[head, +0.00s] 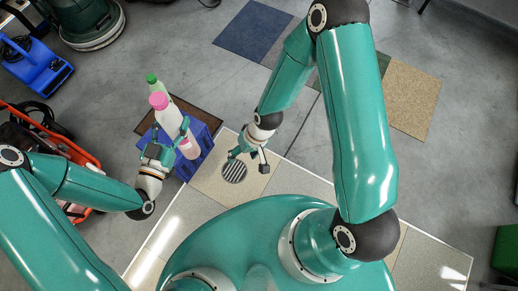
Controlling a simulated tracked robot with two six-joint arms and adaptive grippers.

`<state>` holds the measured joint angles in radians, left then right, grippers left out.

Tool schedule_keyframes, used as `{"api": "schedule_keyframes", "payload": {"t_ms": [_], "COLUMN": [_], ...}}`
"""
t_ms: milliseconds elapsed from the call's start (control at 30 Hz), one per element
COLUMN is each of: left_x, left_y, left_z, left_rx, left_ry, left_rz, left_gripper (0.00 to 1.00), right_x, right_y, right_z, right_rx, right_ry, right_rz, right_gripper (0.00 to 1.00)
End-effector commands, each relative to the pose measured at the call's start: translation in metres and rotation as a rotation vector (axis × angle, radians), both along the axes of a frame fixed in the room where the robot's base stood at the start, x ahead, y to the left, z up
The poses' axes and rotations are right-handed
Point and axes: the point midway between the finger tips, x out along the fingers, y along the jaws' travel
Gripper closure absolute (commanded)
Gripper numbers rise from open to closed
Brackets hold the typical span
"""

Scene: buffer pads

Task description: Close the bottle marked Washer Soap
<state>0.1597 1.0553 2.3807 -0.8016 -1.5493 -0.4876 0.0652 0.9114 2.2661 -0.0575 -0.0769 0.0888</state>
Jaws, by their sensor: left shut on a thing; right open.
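A white bottle with a pink cap (166,117) leans above a blue crate (206,137) at left centre. A second bottle with a green cap (152,79) stands just behind it, partly hidden. Any label text is too small to read, so I cannot tell which is marked Washer Soap. My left gripper (170,146) is shut on the pink-capped bottle, around its lower part; the fingers partly hide it. My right gripper (249,160) is open and empty, over the floor to the right of the crate, apart from both bottles.
A round floor drain (234,172) lies beneath my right gripper. A brown mat (207,119) lies behind the crate. Carpet tiles (253,30) lie at the back. A blue machine (38,70), an orange machine (60,140) and a green floor machine (88,22) stand at the left. Open floor lies in the middle.

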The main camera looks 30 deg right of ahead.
Motion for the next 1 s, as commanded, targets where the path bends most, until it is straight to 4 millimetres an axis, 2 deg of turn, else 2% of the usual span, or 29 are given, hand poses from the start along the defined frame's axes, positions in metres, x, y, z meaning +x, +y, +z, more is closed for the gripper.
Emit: {"api": "schedule_keyframes", "payload": {"t_ms": [33, 100, 233, 400, 733, 867, 1000], "left_x": [0.0, 0.0, 0.0, 0.0, 0.002, 0.016, 0.038], "left_y": [0.0, 0.0, 0.0, 0.0, 0.003, 0.023, 0.068], "left_z": [0.001, 0.001, 0.001, 0.001, 0.002, 0.007, 0.017], "left_rx": [-0.001, -0.001, -0.001, -0.001, -0.001, -0.003, -0.005], "left_ry": [-0.002, -0.002, -0.002, -0.002, -0.002, 0.005, 0.013], "left_rz": [0.0, 0.0, 0.0, 0.0, 0.014, 0.117, 0.331], "left_gripper": [1.0, 1.0, 1.0, 1.0, 1.0, 1.0, 1.0], "right_x": [-0.02, -0.039, -0.062, -0.071, -0.071, -0.071, -0.071], "right_y": [-0.006, -0.012, -0.02, -0.021, -0.02, -0.021, -0.02], "right_z": [-0.006, -0.01, -0.013, -0.014, -0.014, -0.014, -0.014], "right_rx": [0.002, 0.002, -0.003, -0.006, -0.006, -0.006, -0.006], "right_ry": [0.013, 0.014, 0.016, 0.013, 0.012, 0.012, 0.012], "right_rz": [-0.019, -0.041, -0.067, -0.076, -0.076, -0.076, -0.076], "right_gripper": [0.31, 0.31, 0.31, 0.31, 0.31, 0.31, 0.31]}}
